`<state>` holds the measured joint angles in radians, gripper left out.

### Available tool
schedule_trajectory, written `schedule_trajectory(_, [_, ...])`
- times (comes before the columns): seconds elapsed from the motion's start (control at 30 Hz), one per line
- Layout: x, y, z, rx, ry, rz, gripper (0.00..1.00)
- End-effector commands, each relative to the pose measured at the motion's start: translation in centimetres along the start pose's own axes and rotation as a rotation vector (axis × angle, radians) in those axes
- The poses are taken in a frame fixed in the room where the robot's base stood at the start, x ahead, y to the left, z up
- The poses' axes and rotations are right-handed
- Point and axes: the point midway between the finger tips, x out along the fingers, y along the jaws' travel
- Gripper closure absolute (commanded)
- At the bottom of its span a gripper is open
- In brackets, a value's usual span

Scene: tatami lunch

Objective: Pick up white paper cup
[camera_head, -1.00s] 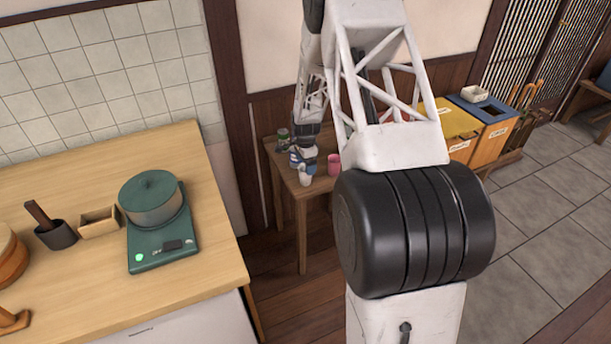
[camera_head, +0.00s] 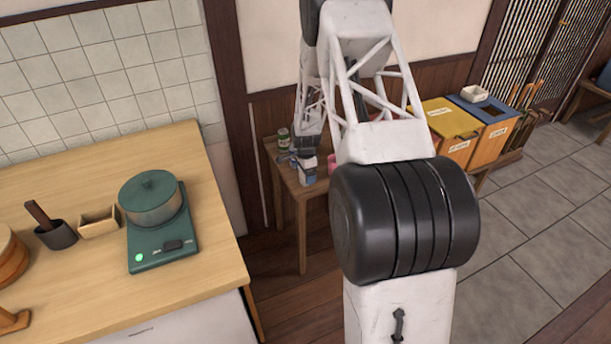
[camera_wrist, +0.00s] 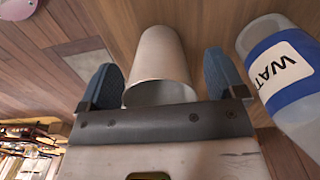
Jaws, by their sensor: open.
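The white paper cup (camera_wrist: 160,55) shows in the wrist view between the two blue fingers of my gripper (camera_wrist: 159,75). Its wide rim faces the palm and its narrower end points away. The gripper is open, with one finger on each side of the cup; small gaps seem to show, and I see no grip on it. In the head view my gripper is small and partly hidden by my arm over the wooden side table (camera_head: 292,183), and I cannot clearly make out the cup there.
A clear water bottle (camera_wrist: 283,70) with a blue and white label stands close beside the right finger. A pink item (camera_wrist: 18,8) lies at the top left of the wrist view.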

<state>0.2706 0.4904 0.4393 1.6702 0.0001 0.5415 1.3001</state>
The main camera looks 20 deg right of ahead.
Motion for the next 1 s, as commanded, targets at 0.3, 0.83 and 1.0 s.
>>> schedule_trajectory(0.3, [0.0, 0.01, 0.0, 0.0, 0.0, 0.0, 0.12])
schedule_trajectory(0.83, [0.0, 0.01, 0.0, 0.0, 0.0, 0.0, 0.64])
schedule_trajectory(1.0, [-0.07, 0.0, 0.0, 0.0, 0.0, 0.0, 0.64])
